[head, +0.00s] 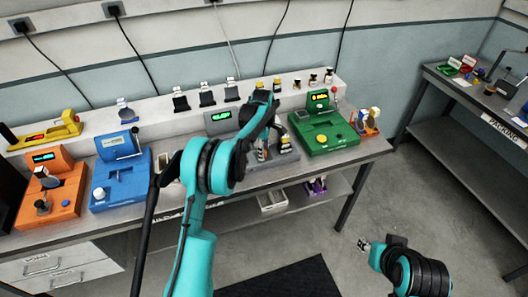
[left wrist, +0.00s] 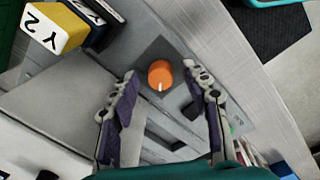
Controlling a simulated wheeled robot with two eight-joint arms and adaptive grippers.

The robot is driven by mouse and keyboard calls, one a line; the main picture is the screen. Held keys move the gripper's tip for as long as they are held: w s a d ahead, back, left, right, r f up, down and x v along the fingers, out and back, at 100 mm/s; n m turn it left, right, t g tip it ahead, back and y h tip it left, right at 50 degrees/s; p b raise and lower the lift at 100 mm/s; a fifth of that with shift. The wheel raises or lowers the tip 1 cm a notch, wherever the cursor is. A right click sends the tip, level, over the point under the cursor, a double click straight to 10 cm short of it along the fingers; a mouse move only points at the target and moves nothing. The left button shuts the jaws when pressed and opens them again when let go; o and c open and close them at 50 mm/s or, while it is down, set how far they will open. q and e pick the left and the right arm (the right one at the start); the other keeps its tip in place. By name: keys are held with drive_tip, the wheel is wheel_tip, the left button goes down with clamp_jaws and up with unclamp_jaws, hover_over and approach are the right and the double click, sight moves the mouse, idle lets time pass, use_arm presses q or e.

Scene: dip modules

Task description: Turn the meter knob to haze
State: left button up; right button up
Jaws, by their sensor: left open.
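The grey meter (head: 221,117), with a lit green display, stands mid-bench and is partly hidden behind my left arm. Its orange round knob (left wrist: 160,75) sits on a dark square plate in the left wrist view. A short white mark on the knob points toward the bottom of that view. No haze label can be read. My left gripper (head: 270,150) is over the meter's front part. In the left wrist view its open fingers (left wrist: 160,70) are on either side of the knob; contact cannot be told. My right gripper (head: 365,245) hangs over the floor, away from the bench.
A blue device (head: 120,185) and an orange device (head: 55,200) stand left of the meter, a green device (head: 325,130) right. A yellow-and-white block marked Y 2 (left wrist: 55,28) lies near my left finger. A packing table (head: 470,100) is at far right.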

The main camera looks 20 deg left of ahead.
use_arm(q)
drive_tip(key=shift+f, duration=0.25)
drive_tip(key=shift+c, duration=0.3)
clamp_jaws()
